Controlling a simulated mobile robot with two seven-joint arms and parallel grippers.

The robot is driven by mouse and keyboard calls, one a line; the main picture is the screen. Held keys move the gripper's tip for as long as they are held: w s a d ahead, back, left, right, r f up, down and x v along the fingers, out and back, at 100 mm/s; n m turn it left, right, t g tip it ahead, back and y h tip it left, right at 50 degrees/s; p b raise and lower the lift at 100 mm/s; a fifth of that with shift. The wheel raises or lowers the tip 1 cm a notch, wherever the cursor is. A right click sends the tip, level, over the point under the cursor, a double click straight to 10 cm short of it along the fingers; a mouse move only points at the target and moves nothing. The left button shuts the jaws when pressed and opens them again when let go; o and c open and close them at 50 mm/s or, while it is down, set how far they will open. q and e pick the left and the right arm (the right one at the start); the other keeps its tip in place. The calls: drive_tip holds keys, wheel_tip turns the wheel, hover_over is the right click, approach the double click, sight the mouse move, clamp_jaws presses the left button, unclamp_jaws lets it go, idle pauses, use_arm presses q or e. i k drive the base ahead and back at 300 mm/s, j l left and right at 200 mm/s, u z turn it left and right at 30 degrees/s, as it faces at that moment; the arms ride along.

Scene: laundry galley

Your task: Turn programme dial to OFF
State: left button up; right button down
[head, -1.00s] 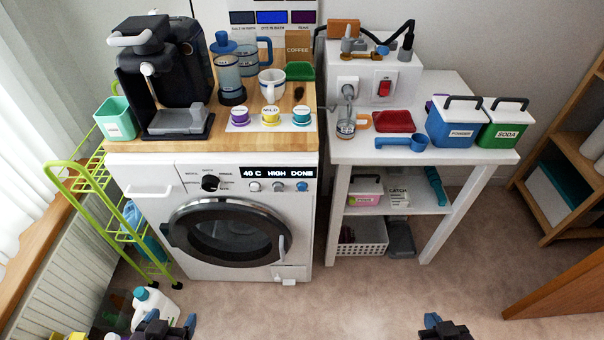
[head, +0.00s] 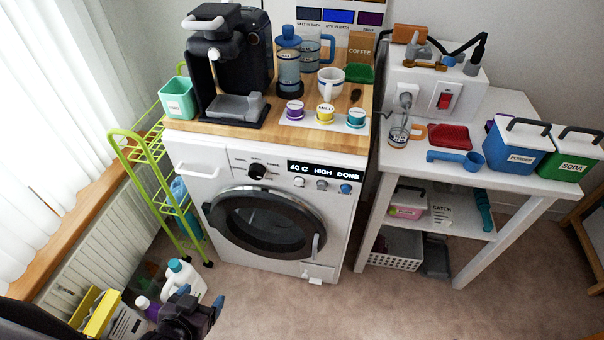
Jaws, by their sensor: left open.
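The programme dial (head: 257,172) is a black round knob on the white control panel of the washing machine (head: 190,176). Small labels surround it; they are too small to read, and I cannot tell its exact setting. The display (head: 325,171) to its right reads "40 C HIGH DONE". My left gripper (head: 201,303) is at the bottom of the head view, low in front of the washer, well below and apart from the dial. It is open, with nothing seen between its fingers. My right gripper is out of view.
A white detergent bottle (head: 186,280) stands on the floor behind my left gripper, near a yellow box (head: 97,312). A green rack (head: 158,190) stands left of the washer. A white table (head: 494,186) stands at right. Floor before the washer is clear.

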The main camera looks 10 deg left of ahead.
sight(257, 171)
drive_tip(key=i+l+u, duration=0.15)
drive_tip(key=u, duration=0.25)
drive_tip(key=i+l+u, duration=0.15)
drive_tip(key=l+u, duration=0.25)
drive_tip(key=i+l+u, duration=0.1)
drive_tip(key=u, duration=0.3)
